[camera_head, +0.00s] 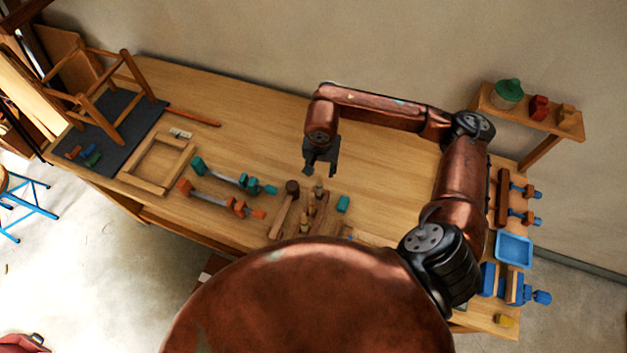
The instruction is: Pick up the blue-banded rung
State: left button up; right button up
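On the dark mat (133,128) at the left end of the bench lie several small coloured pieces: a red one (74,152), a blue one (84,153) and a green one (93,159). They are too small to tell whether the blue one is the blue-banded rung. A wooden seat frame with legs (123,72) stands on the mat behind them. My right gripper (320,171) hangs above the middle of the bench, fingers down, apart and empty. It is well to the right of the mat. My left gripper is not in view.
A red stick (192,116) lies behind. A blue tray (514,249) sits at right. The bench's back middle is clear.

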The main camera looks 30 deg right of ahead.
aim_at(320, 177)
jog(key=f, duration=0.1)
jog(key=f+p, duration=0.2)
jog(key=shift+s+a+f, duration=0.25)
jog(key=shift+a, duration=0.1)
jog(key=shift+w+d+f, duration=0.1)
jog(key=shift+w+f, duration=0.1)
jog(key=shift+f, duration=0.45)
jog(key=shift+w+f, duration=0.2)
jog(key=shift+f, duration=0.4)
jog(key=shift+s+d+f+p, duration=0.1)
jog(key=shift+s+f+p, duration=0.05)
jog(key=shift+f+p, duration=0.15)
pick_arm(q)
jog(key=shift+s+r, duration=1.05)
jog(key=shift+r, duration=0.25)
pick_arm(e)
grip_shut()
